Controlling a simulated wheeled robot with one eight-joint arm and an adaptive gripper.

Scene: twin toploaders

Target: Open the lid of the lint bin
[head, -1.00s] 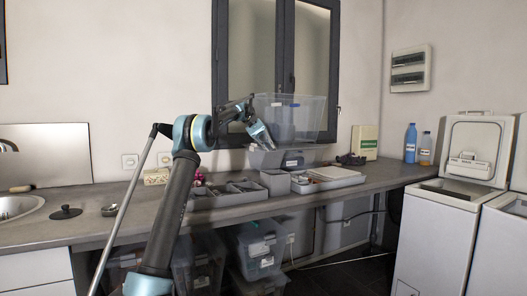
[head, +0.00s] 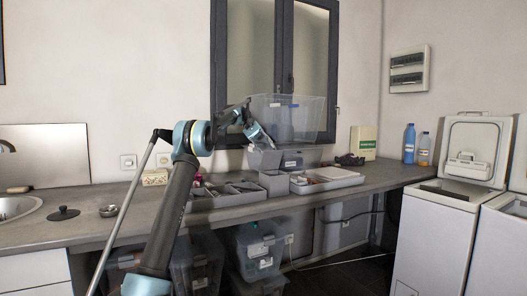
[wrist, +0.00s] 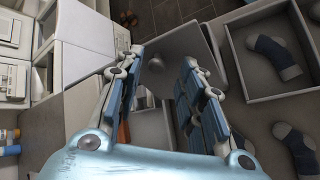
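The lint bin (head: 274,183) looks like a small grey box on the counter, beside a grey tray. Its lid (head: 264,159) appears as a grey panel raised and tilted above the box. In the wrist view, a grey panel that looks like this lid (wrist: 172,50) lies beyond my fingers, with a pale round knob or spot near its lower left. My gripper (head: 269,145) points down just above the lid. In the wrist view my gripper (wrist: 163,65) has its fingers apart with nothing clamped between them. Contact with the lid cannot be told.
A clear plastic bin (head: 305,118) stands behind my gripper. A grey tray (head: 328,184) is right of the bin, and a divided organiser (head: 230,196) is left. A compartment with a dark sock (wrist: 252,93) lies right in the wrist view. White toploaders (head: 440,235) stand at right.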

